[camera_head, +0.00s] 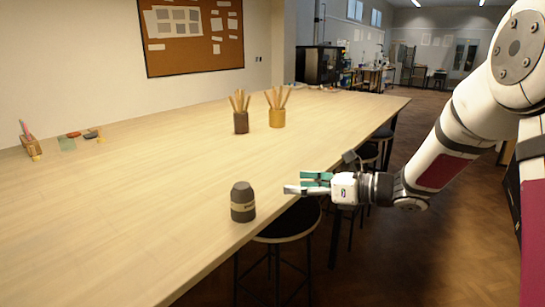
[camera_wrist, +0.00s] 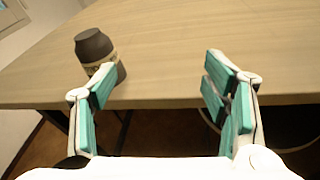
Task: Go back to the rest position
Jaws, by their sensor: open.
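My gripper (camera_head: 305,183) is open and empty at the right edge of the long wooden table (camera_head: 150,190), with my arm reaching in from the right. In the wrist view, my gripper (camera_wrist: 160,85) has its two teal-padded fingers spread wide, with only the table edge and floor between and beyond them. A dark grey jar-like object (camera_head: 243,202) with a pale label band stands upright near the table edge, left of my gripper and apart from it in the head view. In the wrist view the jar (camera_wrist: 95,50) stands behind the left fingertip, which overlaps its lower right part.
A dark holder (camera_head: 241,122) and a yellow holder (camera_head: 277,116), both with wooden sticks, stand farther back on the table. Small items (camera_head: 68,143) lie at the far left. Stools (camera_head: 290,222) stand along the table's right side. Floor (camera_head: 400,260) beneath my arm looks clear.

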